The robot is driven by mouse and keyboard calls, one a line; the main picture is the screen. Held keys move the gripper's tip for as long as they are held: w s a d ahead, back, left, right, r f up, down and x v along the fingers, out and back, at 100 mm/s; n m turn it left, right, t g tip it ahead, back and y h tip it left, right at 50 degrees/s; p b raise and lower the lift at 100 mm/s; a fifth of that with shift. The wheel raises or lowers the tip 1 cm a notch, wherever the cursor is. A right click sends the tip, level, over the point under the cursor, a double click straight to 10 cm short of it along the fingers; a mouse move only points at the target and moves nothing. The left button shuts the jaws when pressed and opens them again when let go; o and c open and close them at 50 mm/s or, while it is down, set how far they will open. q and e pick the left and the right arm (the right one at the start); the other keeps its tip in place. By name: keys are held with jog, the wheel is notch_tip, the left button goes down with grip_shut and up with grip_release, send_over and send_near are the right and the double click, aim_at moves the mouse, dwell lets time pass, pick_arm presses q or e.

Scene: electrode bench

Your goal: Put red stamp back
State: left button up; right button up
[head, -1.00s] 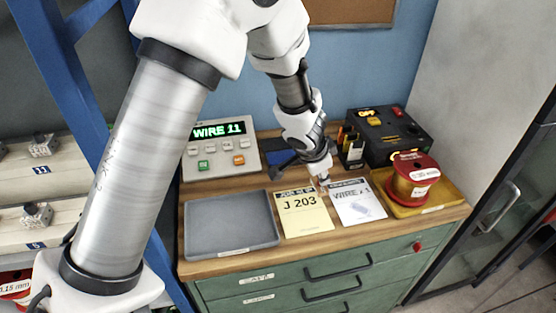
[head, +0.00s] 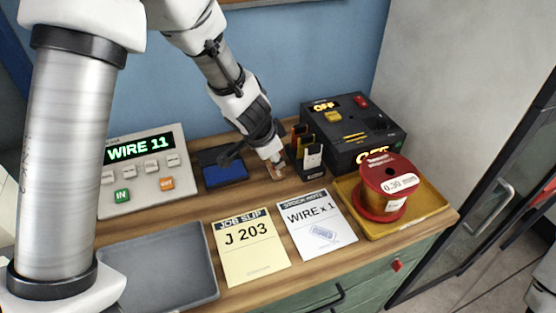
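My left gripper (head: 274,168) comes in from the left and points down over the back of the wooden bench, between the blue pad (head: 225,174) and a small black holder (head: 311,171). A small reddish-brown piece shows at its fingertips. It is too small to tell whether this is the red stamp, or whether the fingers are shut on it. The black holder has several upright slots with orange and white items. No red stamp shows clearly elsewhere. My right gripper is out of view.
A job slip (head: 250,255) and stock note (head: 318,222) lie in front. A grey tray (head: 165,265) is at left, below the WIRE 11 panel (head: 108,178). A black OFF box (head: 350,122) stands behind. A yellow tray (head: 433,219) holds a red wire spool (head: 389,180).

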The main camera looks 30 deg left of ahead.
pick_arm(q)
jog(key=shift+s+r, duration=0.2)
jog(key=shift+s, duration=0.05)
jog(key=shift+s+f, duration=0.1)
jog(key=shift+f, duration=0.15)
jog(key=o, duration=1)
jog(key=shift+r+p, duration=0.4)
jog(key=shift+r, duration=0.2)
jog(key=p+v, duration=0.6)
jog(key=v, duration=0.5)
jog(key=shift+s, duration=0.15)
